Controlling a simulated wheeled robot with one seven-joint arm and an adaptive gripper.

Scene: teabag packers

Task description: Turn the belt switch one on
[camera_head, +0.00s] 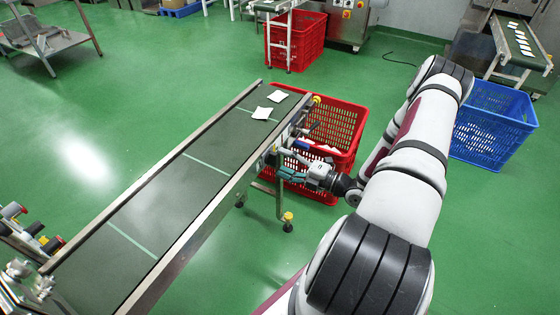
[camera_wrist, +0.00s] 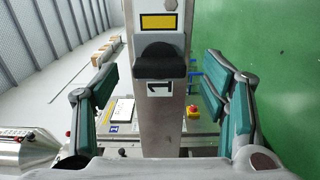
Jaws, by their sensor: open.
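The belt switch one is a black knob (camera_wrist: 161,64) on a grey metal post or rail, with a yellow label above it and a plate marked "1" below, in the wrist view. My open gripper (camera_wrist: 162,80) has its teal-padded fingers spread to the left and right of the knob, with a visible gap on each side. In the head view my gripper (camera_head: 283,166) is at the right side rail of the conveyor belt (camera_head: 185,190), near its far end. The switch is hard to make out there.
Two white packets (camera_head: 262,113) lie on the belt's far end. A red crate (camera_head: 340,125) stands beside that end, close to my gripper. A blue crate (camera_head: 490,125) is further right. A red emergency button (camera_wrist: 193,109) shows beyond the rail.

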